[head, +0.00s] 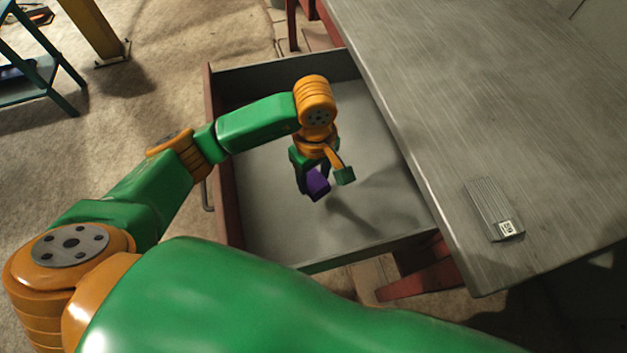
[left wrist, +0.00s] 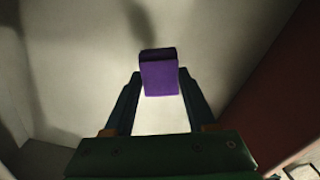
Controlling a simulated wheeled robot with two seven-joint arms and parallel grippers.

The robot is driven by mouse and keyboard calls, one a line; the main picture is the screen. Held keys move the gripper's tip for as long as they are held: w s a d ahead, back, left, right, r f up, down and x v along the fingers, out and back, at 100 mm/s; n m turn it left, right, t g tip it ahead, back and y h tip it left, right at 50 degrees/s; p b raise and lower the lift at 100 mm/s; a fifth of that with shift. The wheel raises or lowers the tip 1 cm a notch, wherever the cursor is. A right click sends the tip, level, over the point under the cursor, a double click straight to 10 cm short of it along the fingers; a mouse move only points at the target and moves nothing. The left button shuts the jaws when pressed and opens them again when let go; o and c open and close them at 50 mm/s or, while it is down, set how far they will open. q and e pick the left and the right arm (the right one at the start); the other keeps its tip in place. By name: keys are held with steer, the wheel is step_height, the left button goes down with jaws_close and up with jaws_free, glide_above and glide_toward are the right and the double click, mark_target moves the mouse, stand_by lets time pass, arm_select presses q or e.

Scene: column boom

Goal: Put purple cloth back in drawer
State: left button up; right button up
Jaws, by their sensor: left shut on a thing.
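The purple cloth (head: 318,183) is a small folded block between the fingers of my left gripper (head: 325,180). The left wrist view shows the cloth (left wrist: 159,75) at the fingertips of the left gripper (left wrist: 160,88), which is shut on it. In the head view the gripper points down over the inside of the open drawer (head: 270,215). The drawer has a grey floor and a red front. A shadow lies on the drawer floor to the right of the gripper. I cannot tell how high the cloth is above the floor. My right gripper is not in view.
A grey metal tabletop (head: 480,110) overhangs the drawer's right side. A ribbed grey block with a label (head: 494,208) lies on it. The drawer floor is otherwise bare. A teal shelf frame (head: 45,75) and a yellow post (head: 95,28) stand at the upper left.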

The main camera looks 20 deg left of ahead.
mark_target(314, 179)
arm_select(q)
step_height(314, 179, down, 3)
steer(key=shift+w+p, duration=0.1)
steer(key=shift+p, duration=0.3)
steer(key=shift+f+b, duration=0.35)
steer(key=shift+f, duration=0.2)
steer(key=o, duration=1.3)
steer(key=shift+r, duration=0.1)
step_height(314, 179, up, 12)
steer(key=shift+r, duration=0.2)
